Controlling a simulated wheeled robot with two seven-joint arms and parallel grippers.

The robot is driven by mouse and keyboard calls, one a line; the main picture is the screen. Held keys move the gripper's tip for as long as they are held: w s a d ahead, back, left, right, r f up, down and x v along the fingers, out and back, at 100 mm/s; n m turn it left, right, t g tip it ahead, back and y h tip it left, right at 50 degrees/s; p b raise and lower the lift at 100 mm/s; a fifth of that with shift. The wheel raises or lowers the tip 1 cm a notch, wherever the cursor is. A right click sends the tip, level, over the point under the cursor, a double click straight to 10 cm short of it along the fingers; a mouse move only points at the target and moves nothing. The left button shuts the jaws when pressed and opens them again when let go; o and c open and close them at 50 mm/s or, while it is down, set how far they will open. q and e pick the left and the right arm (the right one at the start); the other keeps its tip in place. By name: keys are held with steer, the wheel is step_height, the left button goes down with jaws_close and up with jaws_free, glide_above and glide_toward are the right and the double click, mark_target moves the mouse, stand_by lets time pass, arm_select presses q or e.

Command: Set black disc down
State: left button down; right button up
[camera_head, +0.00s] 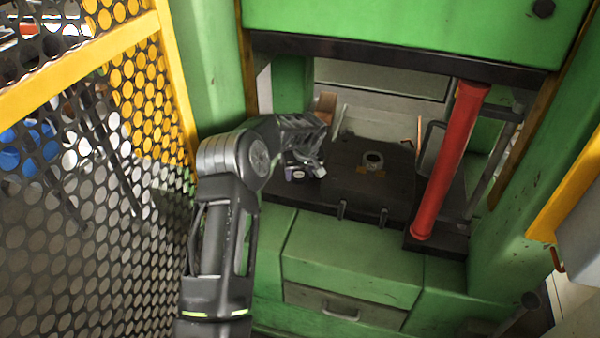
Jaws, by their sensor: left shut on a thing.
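My left gripper (313,170) reaches in from the left over the dark bed of the green press. It is shut on a small dark piece, taken as the black disc (298,174), which shows partly beside the fingers with a pale spot on it. The fingers and wrist hide much of it, and I cannot tell whether it touches the bed. My right gripper is not in view.
The dark press bed (345,190) has a small ring-shaped fixture (373,160) right of my gripper. A red cylinder (452,160) leans at the bed's right side. Yellow perforated guarding (165,90) stands left. A green press beam (400,30) hangs above.

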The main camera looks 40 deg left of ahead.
arm_select(q)
steer(key=shift+f, duration=0.15)
steer(key=c, duration=0.5)
jaws_free()
steer(key=shift+r, duration=0.35)
steer(key=v, duration=1.1)
steer(key=shift+d+r, duration=0.2)
steer(key=shift+r, duration=0.1)
steer(key=shift+s+f, duration=0.1)
steer(key=shift+s, duration=0.1)
